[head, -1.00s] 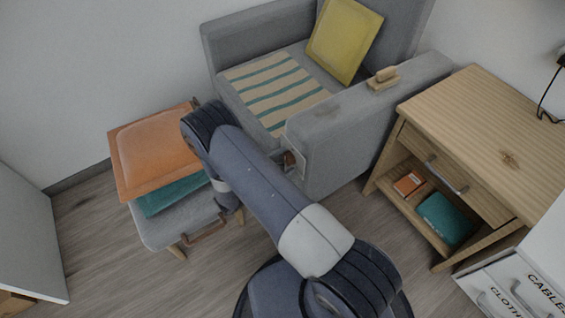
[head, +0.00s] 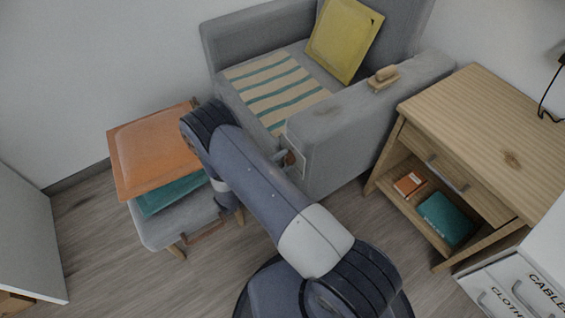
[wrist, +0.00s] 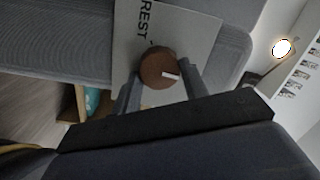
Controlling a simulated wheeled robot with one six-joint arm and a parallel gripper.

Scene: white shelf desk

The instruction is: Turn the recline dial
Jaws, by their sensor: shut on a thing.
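The recline dial (wrist: 159,68) is a round brown knob with a white pointer mark. It sits on a pale plate (wrist: 185,28) with dark lettering ending in "REST", on the side of the grey armchair. In the wrist view my gripper (wrist: 161,85) has one finger on each side of the dial and is shut on it. In the head view the dial (head: 289,158) shows as a small brown spot on the armchair's arm (head: 345,135), beside my arm, which hides most of the gripper.
A grey footstool (head: 165,228) with orange (head: 155,150) and teal cushions stands left of my arm. A wooden side table (head: 480,120) stands right, with books on its lower shelf. A white drawer unit (head: 530,285) is at lower right. Floor shows between chair and table.

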